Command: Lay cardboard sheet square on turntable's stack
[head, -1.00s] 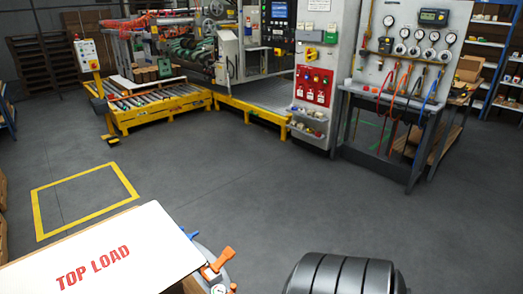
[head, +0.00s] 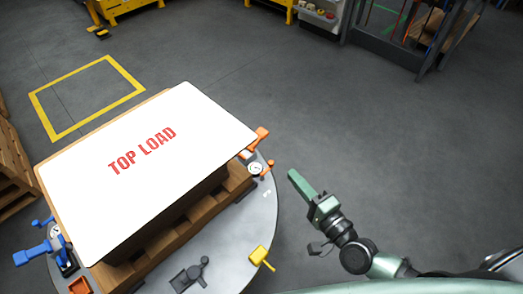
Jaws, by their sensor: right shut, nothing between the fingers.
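A white sheet (head: 190,140) printed "TOP LOAD" in red lies on top of the stack on the round grey turntable (head: 228,238). A brown layer (head: 52,207) shows as a strip along the sheet's left and far-left edges, so the two edges are not flush there. On the near side the sheet's edge is above a dark gap and a wooden pallet (head: 195,217). My right gripper (head: 300,186) is shut and empty, to the right of the turntable and apart from the sheet. My left gripper is not in view.
Around the turntable's rim are an orange clamp (head: 258,138), a blue clamp (head: 38,252), a yellow handle (head: 260,258) and a dark clamp (head: 190,274). A yellow floor rectangle (head: 72,133) is empty. Wooden pallets (head: 12,165) stand at the left.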

